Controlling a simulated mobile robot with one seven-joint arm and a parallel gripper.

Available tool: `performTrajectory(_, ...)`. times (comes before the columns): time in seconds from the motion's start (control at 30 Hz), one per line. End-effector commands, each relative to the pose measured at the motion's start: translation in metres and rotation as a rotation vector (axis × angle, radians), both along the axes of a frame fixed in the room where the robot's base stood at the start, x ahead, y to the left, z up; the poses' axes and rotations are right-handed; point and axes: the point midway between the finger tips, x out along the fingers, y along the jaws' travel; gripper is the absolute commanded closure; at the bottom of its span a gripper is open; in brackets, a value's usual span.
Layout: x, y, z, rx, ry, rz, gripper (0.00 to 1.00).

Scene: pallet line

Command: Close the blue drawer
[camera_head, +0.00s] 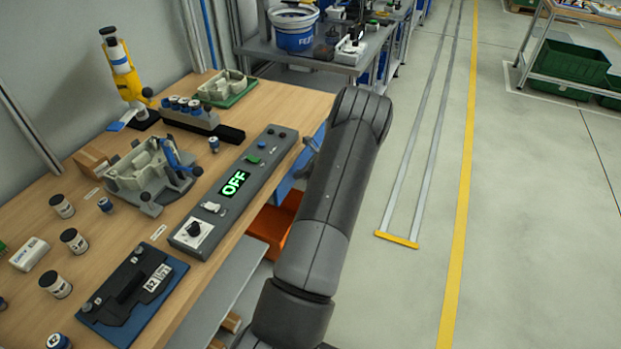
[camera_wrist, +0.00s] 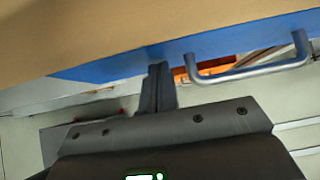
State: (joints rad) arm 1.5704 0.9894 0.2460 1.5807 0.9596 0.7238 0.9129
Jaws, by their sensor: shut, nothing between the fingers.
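The blue drawer (camera_head: 290,184) shows as a narrow blue strip under the right edge of the wooden bench, partly hidden by my arm. In the wrist view its blue front (camera_wrist: 215,45) runs below the wooden top. Its grey metal bar handle (camera_wrist: 250,73) is right of my gripper. The handle also shows in the head view (camera_head: 307,158), just left of my arm. My gripper (camera_wrist: 158,70) is shut and empty, its fingertips close to the blue front, left of the handle; I cannot tell if they touch. In the head view my arm hides the gripper.
An orange bin (camera_head: 272,227) sits below the bench. A grey table (camera_head: 262,46) stands behind.

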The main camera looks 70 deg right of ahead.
Motion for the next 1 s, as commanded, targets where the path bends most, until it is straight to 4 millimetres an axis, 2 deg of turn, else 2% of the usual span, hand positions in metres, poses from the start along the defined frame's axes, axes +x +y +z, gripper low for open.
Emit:
performTrajectory(0.23, 0.01, 0.001, 0.0, 0.001, -0.001, 0.002, 1.0)
performTrajectory(0.63, 0.013, 0.002, 0.0, 0.002, -0.006, 0.008, 1.0)
performTrajectory(0.77, -0.001, 0.002, 0.0, 0.002, -0.005, 0.006, 1.0)
performTrajectory(0.93, -0.04, -0.001, 0.0, -0.001, 0.003, -0.005, 1.0)
performTrajectory(1.0, -0.052, -0.002, 0.017, -0.006, 0.003, -0.004, 1.0)
